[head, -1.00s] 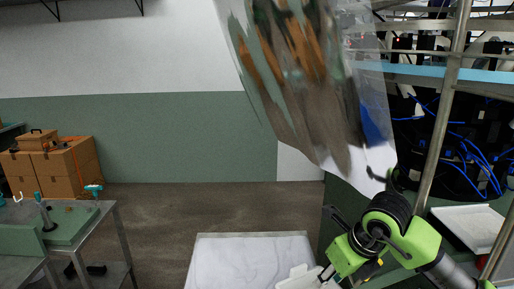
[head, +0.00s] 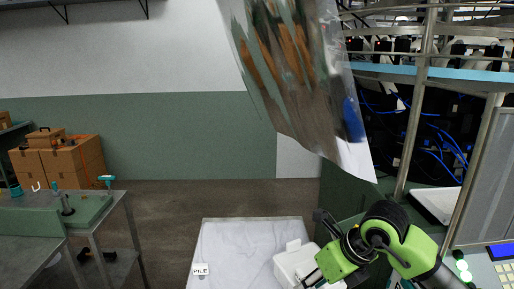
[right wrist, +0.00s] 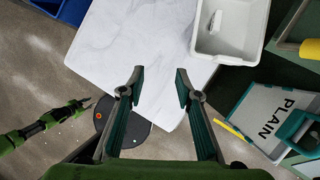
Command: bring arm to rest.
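My right arm comes in from the right in the head view, its green wrist over the right edge of the marble-topped table. My right gripper (right wrist: 158,82) is open and empty in the right wrist view, its two fingers apart above the tabletop's edge. A green arm with a dark gripper (right wrist: 78,108) shows at the left of the right wrist view, apparently my left one. It is too small to tell whether it is open. My left arm is not in the head view.
The marble top (head: 235,255) bears a "PILE" label (head: 201,270) and a white bin (head: 290,262) close by my right wrist. A machine frame (head: 415,110) with blue cables stands at the right. A "PLAIN" panel (right wrist: 262,112) lies right of my right gripper.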

